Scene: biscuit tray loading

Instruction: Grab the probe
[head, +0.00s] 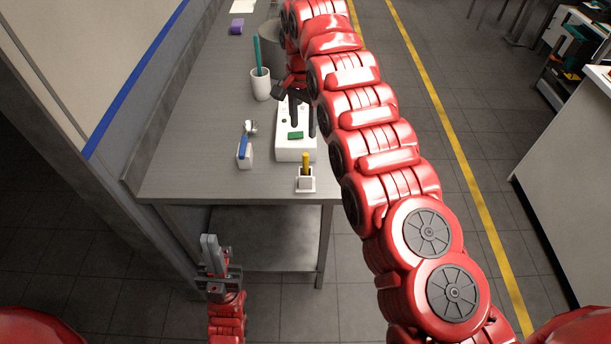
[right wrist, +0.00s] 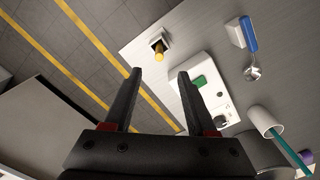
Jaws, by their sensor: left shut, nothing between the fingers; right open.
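The probe, which I take to be the yellow stick (head: 306,160), stands upright in a small white holder (head: 306,183) at the table's front edge. In the right wrist view the probe (right wrist: 158,53) shows yellow in its holder (right wrist: 157,41), beyond my fingertips and roughly centred between them. My right gripper (head: 303,128) is open and empty, above the white box and behind the probe; its fingers also show in the right wrist view (right wrist: 158,75). My left gripper (head: 209,240) is shut and empty, low in front of the table and pointing up.
A white box (head: 283,147) with a green patch (head: 296,135) sits behind the holder. A blue-handled item on a white block (head: 245,157) and a metal spoon-like piece (head: 251,127) are left of it. A white cup (head: 260,86) with a teal stick and a grey bin (head: 272,42) stand further back.

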